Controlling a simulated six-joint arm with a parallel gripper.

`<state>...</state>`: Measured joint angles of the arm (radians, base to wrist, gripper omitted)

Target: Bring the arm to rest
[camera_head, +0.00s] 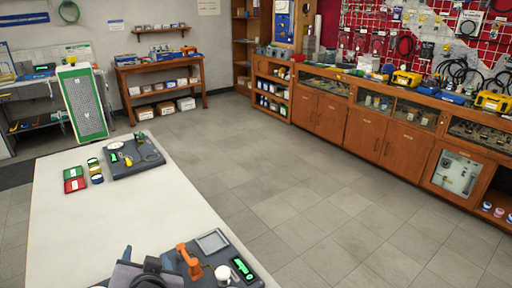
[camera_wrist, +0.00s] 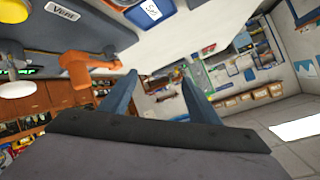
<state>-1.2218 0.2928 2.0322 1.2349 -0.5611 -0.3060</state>
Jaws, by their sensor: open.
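My gripper (camera_head: 120,268) shows at the bottom edge of the head view, over the near end of the white table (camera_head: 75,215). In the wrist view my gripper (camera_wrist: 158,77) has its two blue-grey fingers spread apart, with nothing between them. A dark test board (camera_head: 180,250) lies to its right in the head view. It carries an orange lever (camera_head: 188,262), a white round knob (camera_head: 223,275) and a lit green display (camera_head: 243,269). The lever (camera_wrist: 85,68) also shows left of the fingers in the wrist view; contact cannot be told.
A second dark board (camera_head: 130,157) lies at the table's far end, beside a red tray (camera_head: 75,184), a green tray (camera_head: 73,173) and small round containers (camera_head: 96,172). Wooden cabinets (camera_head: 365,133) line the right wall. The tiled floor (camera_head: 290,200) between is clear.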

